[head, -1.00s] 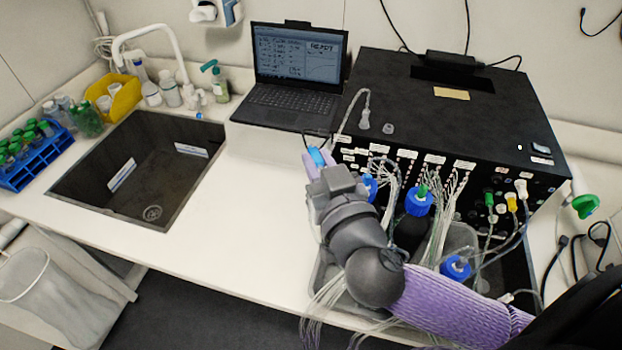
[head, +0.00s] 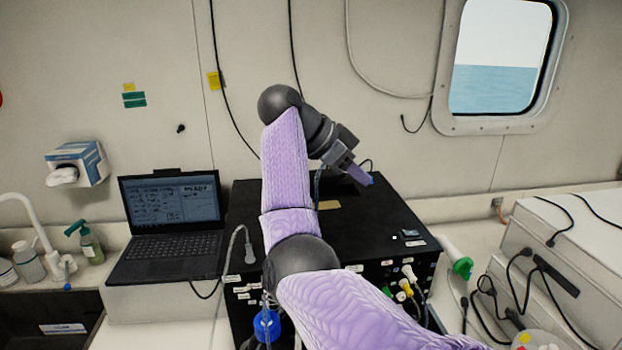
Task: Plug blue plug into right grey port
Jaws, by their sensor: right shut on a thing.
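My right gripper (head: 360,175) is raised over the back right part of the black box (head: 390,215). Its purple fingers point down and to the right. They are shut on the blue plug (head: 371,180), of which only a small blue bit shows at the fingertips. A dark cable loops behind the fingers. I cannot tell whether the plug touches the box. I cannot pick out the right grey port; my arm covers much of the box's middle and front. My left gripper is not in view.
An open laptop (head: 172,215) stands left of the box. A grey plug with a cable (head: 249,252) is at the box's left front. White and yellow connectors (head: 407,280) sit at its right front. Grey cases (head: 570,250) with black cables stand at right. Black cables hang on the wall.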

